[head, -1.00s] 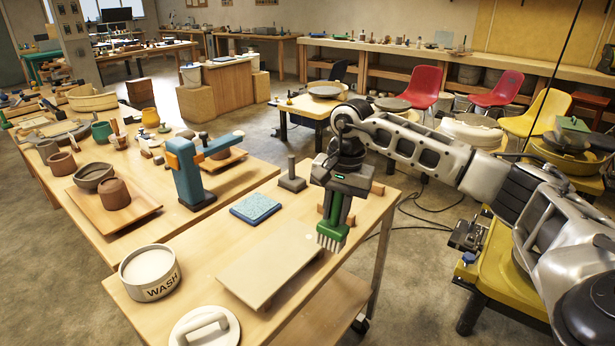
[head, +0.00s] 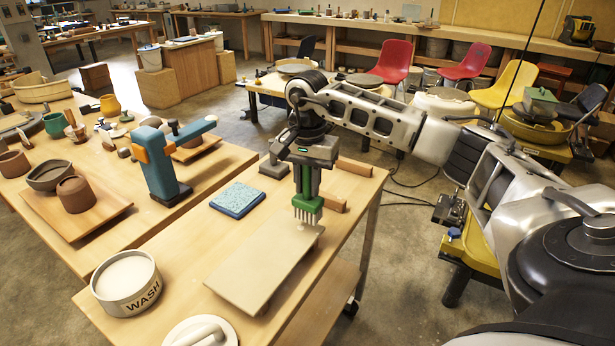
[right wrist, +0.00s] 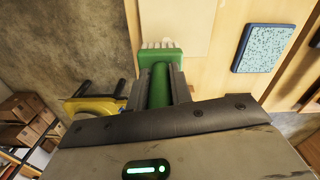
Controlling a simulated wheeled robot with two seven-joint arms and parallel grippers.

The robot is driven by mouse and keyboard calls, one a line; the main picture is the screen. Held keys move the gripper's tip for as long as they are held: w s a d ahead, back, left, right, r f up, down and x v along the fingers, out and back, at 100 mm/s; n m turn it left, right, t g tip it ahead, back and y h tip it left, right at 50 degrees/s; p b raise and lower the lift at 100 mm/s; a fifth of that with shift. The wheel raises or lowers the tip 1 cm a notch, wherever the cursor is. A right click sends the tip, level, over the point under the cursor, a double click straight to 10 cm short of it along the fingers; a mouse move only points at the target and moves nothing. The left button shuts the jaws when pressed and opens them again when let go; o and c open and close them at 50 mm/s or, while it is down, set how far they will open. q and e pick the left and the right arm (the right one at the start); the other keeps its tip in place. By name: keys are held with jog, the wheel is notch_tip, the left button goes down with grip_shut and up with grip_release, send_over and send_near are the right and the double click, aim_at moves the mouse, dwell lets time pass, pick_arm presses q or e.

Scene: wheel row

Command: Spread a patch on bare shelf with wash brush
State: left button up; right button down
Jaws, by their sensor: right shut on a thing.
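My right gripper (head: 307,182) is shut on the green handle of the wash brush (head: 308,204), which points down with its pale bristles lowest. The bristles are at the far right end of the bare shelf (head: 250,272), a flat beige board lying on the near table. I cannot tell whether they touch it. In the right wrist view, the gripper (right wrist: 160,88) holds the green brush (right wrist: 160,62), with the shelf (right wrist: 190,18) beyond. The round white wash bowl (head: 126,285), marked WASH, stands left of the shelf. No clear wet patch shows. My left gripper is out of view.
A blue sponge-like pad (head: 237,200) lies behind the shelf; it also shows in the right wrist view (right wrist: 263,48). A white lid with a handle (head: 200,333) lies at the front.

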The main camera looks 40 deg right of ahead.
jog(key=s+a, duration=0.3)
jog(key=a, duration=0.7)
jog(key=s+a+f+p, duration=0.1)
jog(key=s+a, duration=0.1)
jog(key=a, duration=0.8)
jog(key=shift+s+a, duration=0.2)
jog(key=shift+s, duration=0.2)
jog(key=shift+f, duration=0.1)
jog(key=shift+f, duration=0.15)
jog(key=shift+f, duration=0.7)
jog(key=shift+f, duration=0.2)
